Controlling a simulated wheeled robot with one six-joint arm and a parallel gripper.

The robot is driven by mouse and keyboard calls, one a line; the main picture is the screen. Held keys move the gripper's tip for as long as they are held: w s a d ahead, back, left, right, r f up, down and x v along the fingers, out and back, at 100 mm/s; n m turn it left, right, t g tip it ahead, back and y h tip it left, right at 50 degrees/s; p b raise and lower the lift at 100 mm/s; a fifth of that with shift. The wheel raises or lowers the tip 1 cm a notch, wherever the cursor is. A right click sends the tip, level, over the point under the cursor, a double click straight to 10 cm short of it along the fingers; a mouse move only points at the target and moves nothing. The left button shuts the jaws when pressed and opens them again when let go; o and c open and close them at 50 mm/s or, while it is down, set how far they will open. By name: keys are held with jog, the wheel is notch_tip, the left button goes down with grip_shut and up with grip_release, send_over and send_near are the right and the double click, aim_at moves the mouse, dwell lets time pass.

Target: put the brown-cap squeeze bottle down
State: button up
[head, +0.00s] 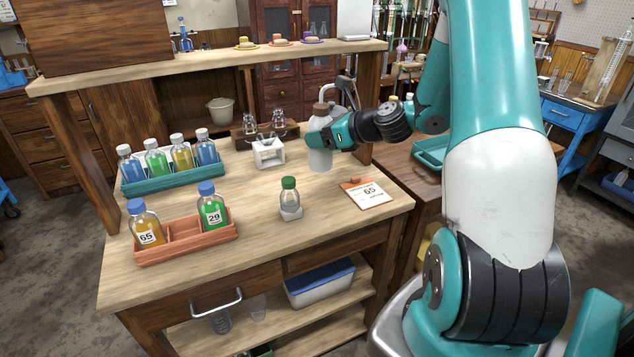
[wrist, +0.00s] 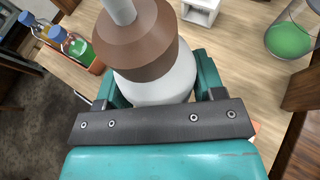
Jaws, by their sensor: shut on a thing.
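The brown-cap squeeze bottle (head: 320,155) is white with a brown cap and a pale bent spout. In the head view it stands upright at the back right of the wooden bench. My gripper (head: 338,134) reaches it from the right and is shut around its upper body. In the wrist view the bottle's brown cap (wrist: 143,42) and white shoulder (wrist: 160,88) fill the middle between the jaws (wrist: 155,92). The jaws hide part of the bottle's body. I cannot tell whether its base touches the bench.
A white holder (head: 268,153) stands left of the bottle. A teal rack (head: 178,180) and an orange tray (head: 180,249) hold bottles at left. A shelf (head: 215,64) spans above the back.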

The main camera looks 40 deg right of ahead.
notch_tip(320, 180, down, 12)
jog(key=shift+r, duration=0.1)
dwell(0.4)
jog(key=o, duration=0.7)
jog(key=shift+f, duration=0.2)
